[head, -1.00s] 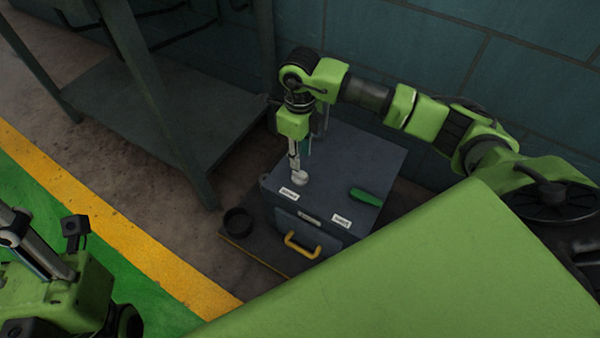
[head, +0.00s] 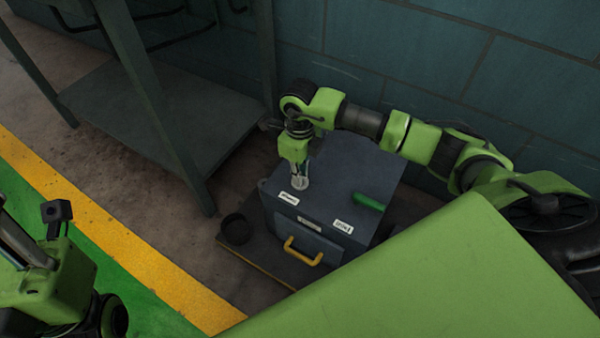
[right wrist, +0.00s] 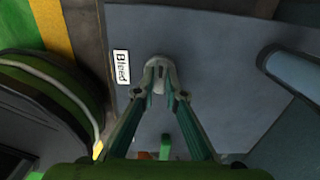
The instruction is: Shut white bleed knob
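The white bleed knob (head: 301,184) sits on top of the dark grey box (head: 345,170), just behind a white label. In the right wrist view the white knob (right wrist: 160,66) is beside the "Bleed" label (right wrist: 121,67). My right gripper (head: 299,178) points down at the knob from above. In the right wrist view its fingertips (right wrist: 160,78) are close together on either side of the knob's raised grip and appear to touch it. The fingers hide part of the knob. My left gripper (head: 18,240) is partly cut off at the left edge; its fingers are unclear.
A green handle (head: 368,202) lies to the right on the box top, near a second label (head: 343,227). A yellow pull handle (head: 303,251) is on the box front. A black round container (head: 237,229) stands left of the box. A metal shelf (head: 160,110) stands behind left.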

